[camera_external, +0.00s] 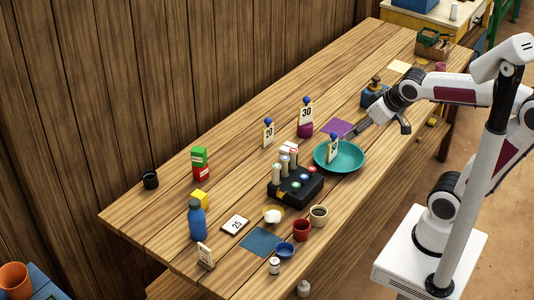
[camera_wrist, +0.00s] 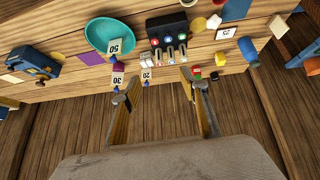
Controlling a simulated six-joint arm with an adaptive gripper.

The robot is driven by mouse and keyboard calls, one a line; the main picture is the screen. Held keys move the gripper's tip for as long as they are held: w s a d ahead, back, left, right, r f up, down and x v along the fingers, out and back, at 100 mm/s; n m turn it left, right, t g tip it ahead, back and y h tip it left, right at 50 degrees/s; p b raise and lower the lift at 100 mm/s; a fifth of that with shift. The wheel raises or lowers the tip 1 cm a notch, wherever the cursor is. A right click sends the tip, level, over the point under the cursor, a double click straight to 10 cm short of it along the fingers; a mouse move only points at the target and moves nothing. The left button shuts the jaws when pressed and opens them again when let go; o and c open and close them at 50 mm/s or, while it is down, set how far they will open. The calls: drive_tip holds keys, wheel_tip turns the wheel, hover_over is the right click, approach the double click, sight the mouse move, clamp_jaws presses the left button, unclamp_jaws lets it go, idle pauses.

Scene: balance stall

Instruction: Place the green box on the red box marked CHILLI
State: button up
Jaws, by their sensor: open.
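The green box (camera_external: 200,154) sits on top of the red box (camera_external: 201,173), upright near the wall side of the table; the lettering on the red box is too small to read. The stack also shows small in the wrist view, partly beside a finger. My gripper (camera_external: 353,133) is open and empty above the table near the teal bowl, well to the right of the stack. In the wrist view its two fingers (camera_wrist: 157,85) stand wide apart with nothing between them.
A black holder with several cylinders (camera_external: 296,188), a teal bowl (camera_external: 352,164) with a number card, and cards marked 20 (camera_external: 268,134) and 30 (camera_external: 306,113) stand mid-table. A yellow block (camera_external: 200,199) and blue bottle (camera_external: 196,220) stand near the stack.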

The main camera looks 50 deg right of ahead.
drive_tip(key=s+a+f+g, duration=0.1)
drive_tip(key=s+f, duration=0.2)
drive_tip(key=s, duration=0.7)
drive_tip(key=shift+s+a+f+g+y, duration=0.15)
drive_tip(key=shift+s+a+g+y, duration=0.15)
drive_tip(key=shift+a+y, duration=0.1)
